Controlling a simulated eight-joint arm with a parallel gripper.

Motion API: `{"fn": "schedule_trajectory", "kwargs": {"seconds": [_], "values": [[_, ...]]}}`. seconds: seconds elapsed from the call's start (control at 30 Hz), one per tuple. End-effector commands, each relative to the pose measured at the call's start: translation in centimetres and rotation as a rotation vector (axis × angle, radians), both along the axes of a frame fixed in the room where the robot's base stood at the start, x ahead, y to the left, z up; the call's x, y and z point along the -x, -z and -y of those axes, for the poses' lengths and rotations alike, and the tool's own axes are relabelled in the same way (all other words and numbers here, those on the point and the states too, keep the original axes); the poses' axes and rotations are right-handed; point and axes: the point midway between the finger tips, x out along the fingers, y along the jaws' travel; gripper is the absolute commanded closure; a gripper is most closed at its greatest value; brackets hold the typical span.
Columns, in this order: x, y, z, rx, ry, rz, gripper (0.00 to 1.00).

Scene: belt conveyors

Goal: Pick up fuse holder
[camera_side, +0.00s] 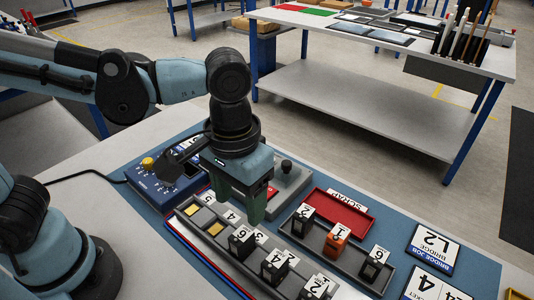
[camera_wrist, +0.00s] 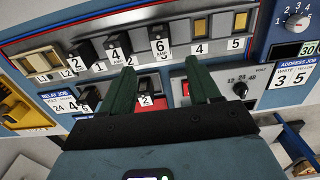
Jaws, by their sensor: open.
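Three black fuse holders stand in a grey rail (camera_side: 234,262), labelled 6 (camera_side: 241,241), 4 (camera_side: 274,265) and 2 (camera_side: 317,287). A grey tray (camera_side: 318,260) in front of the red one holds a black holder labelled 2 (camera_side: 303,219), an orange one labelled 1 (camera_side: 336,239) and a black one labelled 6 (camera_side: 375,264). My gripper (camera_side: 240,208) points down over the rail's far end, its green fingers apart and empty. In the wrist view my gripper (camera_wrist: 160,68) has the rail's 6 AMP holder (camera_wrist: 158,40) beyond its fingertips. A holder labelled 2 (camera_wrist: 146,100) shows between the fingers, partly hidden.
A red scrap tray (camera_side: 350,216) lies right of the rail. A blue control box (camera_side: 160,188) and a grey box with a black knob (camera_side: 287,170) stand near the gripper. Label cards (camera_side: 432,249) lie at the right. Two rail positions with yellow blocks (camera_side: 216,229) have no black holder.

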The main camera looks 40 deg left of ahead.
Motion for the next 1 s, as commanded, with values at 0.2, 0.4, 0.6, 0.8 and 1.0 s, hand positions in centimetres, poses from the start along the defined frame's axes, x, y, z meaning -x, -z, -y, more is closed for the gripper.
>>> {"fn": "schedule_trajectory", "kwargs": {"seconds": [0.2,0.4,0.6,0.8,1.0], "values": [[0.0,3.0,0.0,0.001,0.0,0.002,0.38],[0.0,4.7,0.0,0.002,0.0,0.002,0.38],[0.0,5.4,0.0,0.002,0.0,0.002,0.38],[0.2,7.4,0.0,0.002,0.001,0.002,0.38],[0.3,9.4,0.0,0.001,-0.001,0.004,0.38]]}}
